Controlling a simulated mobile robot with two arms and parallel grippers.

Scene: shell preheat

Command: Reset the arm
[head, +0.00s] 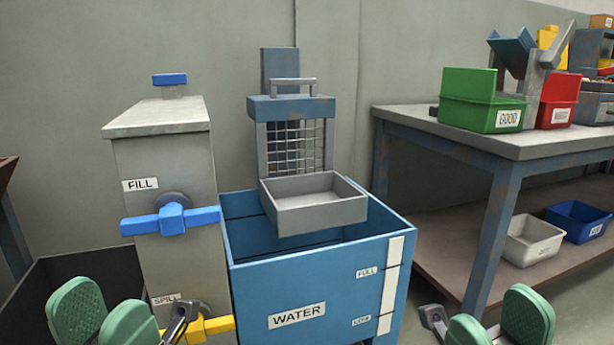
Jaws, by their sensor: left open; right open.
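My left gripper (103,312) shows at the lower left edge of the head view, with its two green pads apart and nothing between them. It is in front of the dark bin and left of the yellow spill valve. My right gripper (498,322) shows at the lower right, also with its green pads apart and empty. It is in front of the work table's lower shelf. Most of both arms is out of view, cut off by the bottom edge.
A blue water tank (300,275) stands in the middle, with a grey tray (318,210) above it. A grey cabinet (165,190) with a blue fill valve (172,220) and yellow spill valve (208,327) stands left. A table (450,140) with green (475,115) and red bins (557,103) stands right.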

